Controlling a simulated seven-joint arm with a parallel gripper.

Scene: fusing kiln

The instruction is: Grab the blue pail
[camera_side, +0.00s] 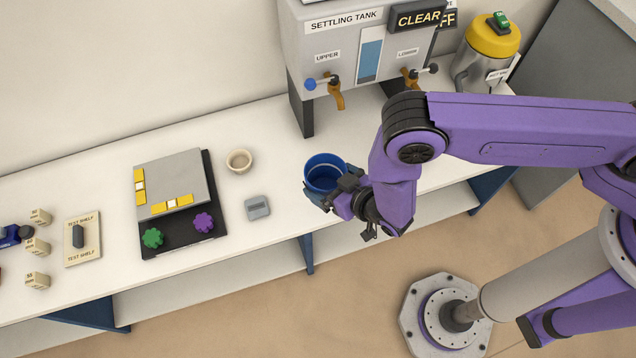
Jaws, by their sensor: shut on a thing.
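The blue pail (325,169) is upright near the front edge of the white counter, left of my wrist. Its open top faces the camera and the inside looks empty. My gripper (334,192) is at the pail's lower right side, shut on the pail. The fingers and the pail's near wall partly hide each other. I cannot tell whether the pail's bottom touches the counter.
The settling tank (330,50) stands behind, with two taps over the counter. A beige cup (239,160), a small grey block (257,207) and a panel with green and purple knobs (172,185) lie left. A yellow-topped canister (487,45) stands at the back right.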

